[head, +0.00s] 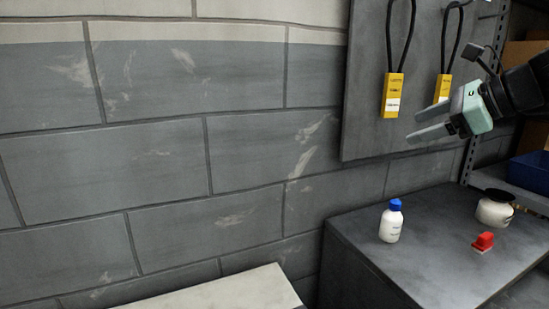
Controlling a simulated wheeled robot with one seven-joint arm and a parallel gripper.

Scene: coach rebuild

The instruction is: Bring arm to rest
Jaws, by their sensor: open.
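My gripper (430,123) is at the upper right of the head view, on the end of my dark arm. Its two grey fingers are apart and point left, with nothing between them. It is in the air above the dark cabinet top, in front of the grey wall board. In the picture it lies just below and beside two yellow tags. The arm beyond the wrist runs out of the right edge of the view.
Yellow tags (393,95) hang on black loops from the board (366,90). On the dark cabinet (350,240) stand a white bottle (390,226) with a blue cap, a red object (482,242) and a white pot (494,211). A blue bin (530,172) sits on the right shelf.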

